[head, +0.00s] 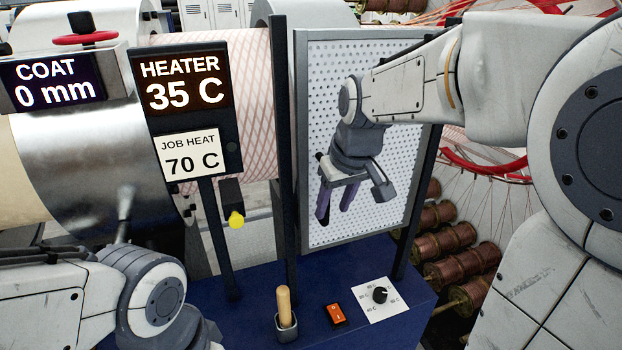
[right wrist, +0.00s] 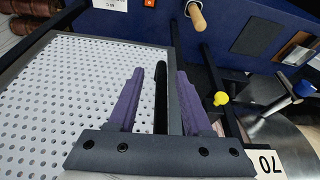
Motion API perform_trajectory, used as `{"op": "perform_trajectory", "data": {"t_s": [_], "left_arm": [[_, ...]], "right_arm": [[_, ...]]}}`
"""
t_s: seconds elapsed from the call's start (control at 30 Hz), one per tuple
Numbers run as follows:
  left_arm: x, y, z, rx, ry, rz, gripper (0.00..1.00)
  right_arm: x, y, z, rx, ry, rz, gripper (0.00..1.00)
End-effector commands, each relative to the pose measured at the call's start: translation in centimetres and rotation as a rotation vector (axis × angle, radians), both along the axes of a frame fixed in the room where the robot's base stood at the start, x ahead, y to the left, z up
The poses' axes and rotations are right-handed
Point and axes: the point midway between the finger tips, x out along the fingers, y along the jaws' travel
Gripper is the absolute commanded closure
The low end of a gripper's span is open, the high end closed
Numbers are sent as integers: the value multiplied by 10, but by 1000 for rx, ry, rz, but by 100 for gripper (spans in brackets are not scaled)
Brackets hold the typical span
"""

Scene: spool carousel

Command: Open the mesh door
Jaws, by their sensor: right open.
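The mesh door (head: 385,215) is a white perforated panel in a grey frame, standing between two dark posts in the head view. It looks close to flush with the left post. Its panel also fills the left of the right wrist view (right wrist: 75,95). My right gripper (head: 333,214) is in front of the door near its left edge, fingers pointing down. In the right wrist view its purple fingers (right wrist: 160,75) are apart, with a black upright handle (right wrist: 160,110) between them; I cannot tell whether they touch it. Only my left arm shows, not its gripper.
A blue base (head: 255,320) below carries a wooden-handled lever (head: 284,305), an orange switch (head: 335,314) and a black dial (head: 380,295). The heater sign (head: 182,82) reads 35 C, the job card (head: 190,155) 70 C. Copper spools (head: 445,242) stand behind the door's right side.

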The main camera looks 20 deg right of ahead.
Motion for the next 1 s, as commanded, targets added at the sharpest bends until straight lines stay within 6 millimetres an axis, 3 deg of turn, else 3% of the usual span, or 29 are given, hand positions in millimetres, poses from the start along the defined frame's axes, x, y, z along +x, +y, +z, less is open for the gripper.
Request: {"op": "perform_trajectory", "data": {"t_s": [0.03, 0.2, 0.37, 0.47, 0.8, 1.0], "left_arm": [[0, 0, 0, 0, 0, 0, 100], [0, 0, 0, 0, 0, 0, 100], [0, 0, 0, 0, 0, 0, 100], [0, 0, 2, 0, 0, 0, 100], [0, 0, 15, 0, 0, -3, 100], [0, 0, 20, 0, 0, -4, 100]], "right_arm": [[4, -1, 22, 1, -20, 15, 50], [3, -1, 79, 5, -53, 76, 50], [-1, 0, 103, 6, -65, 109, 50], [1, 1, 98, 7, -61, 115, 50], [23, 7, 42, 7, -58, 115, 50], [33, 9, 18, 7, -61, 113, 50]]}}
